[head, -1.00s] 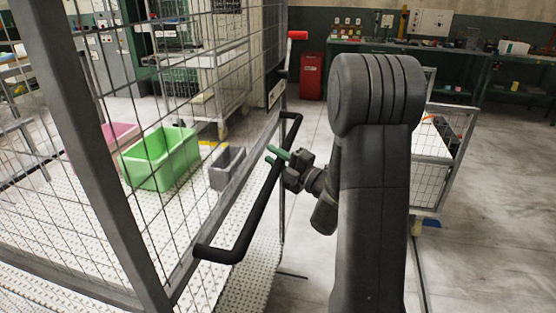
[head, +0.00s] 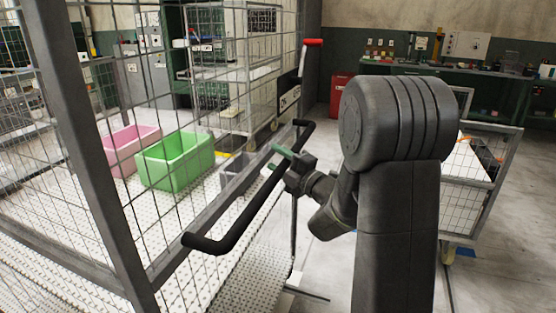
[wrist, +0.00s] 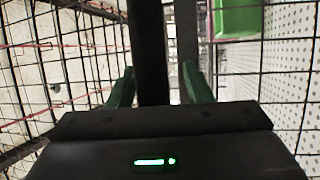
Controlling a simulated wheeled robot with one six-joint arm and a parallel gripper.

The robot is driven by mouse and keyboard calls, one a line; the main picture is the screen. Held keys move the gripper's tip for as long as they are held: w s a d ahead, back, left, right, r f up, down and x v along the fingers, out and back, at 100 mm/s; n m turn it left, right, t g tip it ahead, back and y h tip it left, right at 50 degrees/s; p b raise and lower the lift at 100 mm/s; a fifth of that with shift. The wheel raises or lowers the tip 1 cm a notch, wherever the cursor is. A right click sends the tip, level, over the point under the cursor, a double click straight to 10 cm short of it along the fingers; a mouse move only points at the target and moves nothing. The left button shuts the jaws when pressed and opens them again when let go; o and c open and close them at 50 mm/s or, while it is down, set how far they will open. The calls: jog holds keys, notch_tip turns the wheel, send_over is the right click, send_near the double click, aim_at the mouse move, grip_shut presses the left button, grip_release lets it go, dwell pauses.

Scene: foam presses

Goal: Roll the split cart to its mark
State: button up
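A black bar handle (head: 240,216) runs along a grey mesh-sided frame (head: 97,190) in the left foreground. My gripper (head: 280,158), with green fingers, is at this handle. In the wrist view, its fingers (wrist: 157,85) stand apart on either side of the dark bar (wrist: 148,45), with a gap at the right finger. A mesh-sided cart (head: 468,190) with a white load stands at the right, partly hidden behind my arm. No label shows which one is the split cart. I cannot make out a floor mark for sure.
Green (head: 176,168), pink (head: 135,150) and grey (head: 238,172) bins sit behind the mesh on a white dotted surface. A red cabinet (head: 341,98) and a green workbench (head: 400,70) stand at the back. Grey floor (head: 320,262) is open around my arm.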

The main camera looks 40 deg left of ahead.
jog(key=shift+r, duration=0.15)
jog(key=b+v, duration=0.1)
jog(key=v, duration=1.3)
jog(key=shift+b, duration=0.4)
jog(key=shift+a, duration=0.15)
jog(key=p+x, duration=0.1)
jog(key=x, duration=1.2)
jog(key=shift+a+p, duration=0.35)
jog(key=shift+p, duration=0.05)
jog(key=shift+w+r, duration=0.1)
jog(key=shift+r, duration=0.05)
